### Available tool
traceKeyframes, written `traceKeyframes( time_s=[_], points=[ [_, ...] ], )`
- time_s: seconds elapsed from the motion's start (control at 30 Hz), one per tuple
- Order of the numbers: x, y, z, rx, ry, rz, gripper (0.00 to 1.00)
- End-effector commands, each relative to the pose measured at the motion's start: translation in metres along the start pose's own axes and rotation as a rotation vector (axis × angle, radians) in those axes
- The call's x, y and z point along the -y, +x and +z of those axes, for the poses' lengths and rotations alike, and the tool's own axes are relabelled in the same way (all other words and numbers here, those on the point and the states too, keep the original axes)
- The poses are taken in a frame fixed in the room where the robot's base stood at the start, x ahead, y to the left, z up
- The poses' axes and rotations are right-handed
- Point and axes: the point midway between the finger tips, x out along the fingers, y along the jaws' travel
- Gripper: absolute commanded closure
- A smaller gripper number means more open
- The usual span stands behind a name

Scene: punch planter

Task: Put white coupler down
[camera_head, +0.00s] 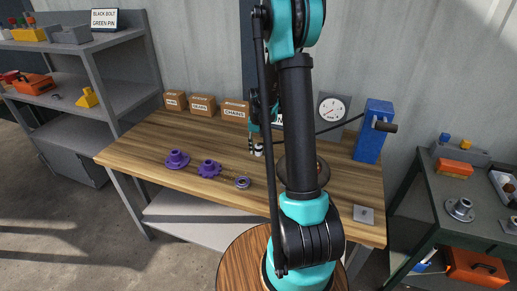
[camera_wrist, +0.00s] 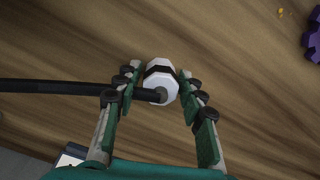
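The white coupler (camera_wrist: 161,76) has a dark band and a black hose or cable joined to its near end. In the wrist view it sits between the two fingertips of my gripper (camera_wrist: 160,80), over the wooden table top. A narrow gap shows on each side between the fingers and the coupler, so the gripper looks open around it. In the head view the coupler (camera_head: 259,150) is small, low over or on the table beside my arm. My gripper (camera_head: 254,143) is largely hidden there by the arm. I cannot tell whether the coupler touches the wood.
On the wooden workbench (camera_head: 130,150) stand purple parts (camera_head: 209,169), a ring-shaped part (camera_head: 243,182), cardboard boxes (camera_head: 203,106) at the back, a gauge (camera_head: 332,109) and a blue crank box (camera_head: 373,132). A round part behind my arm is partly hidden. The front left of the bench is clear.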

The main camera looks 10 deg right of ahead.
Motion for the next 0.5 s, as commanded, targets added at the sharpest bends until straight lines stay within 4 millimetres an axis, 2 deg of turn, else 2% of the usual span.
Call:
traceKeyframes(
  time_s=[0.1, 0.37, 0.5],
  points=[
    [0.0000, -0.0001, 0.0001, 0.000, 0.000, 0.000, 0.46],
    [-0.0001, -0.0008, 0.0002, 0.000, 0.000, 0.000, 0.46],
    [0.0000, -0.0095, 0.0001, 0.000, 0.000, 0.000, 0.46]
  ],
)
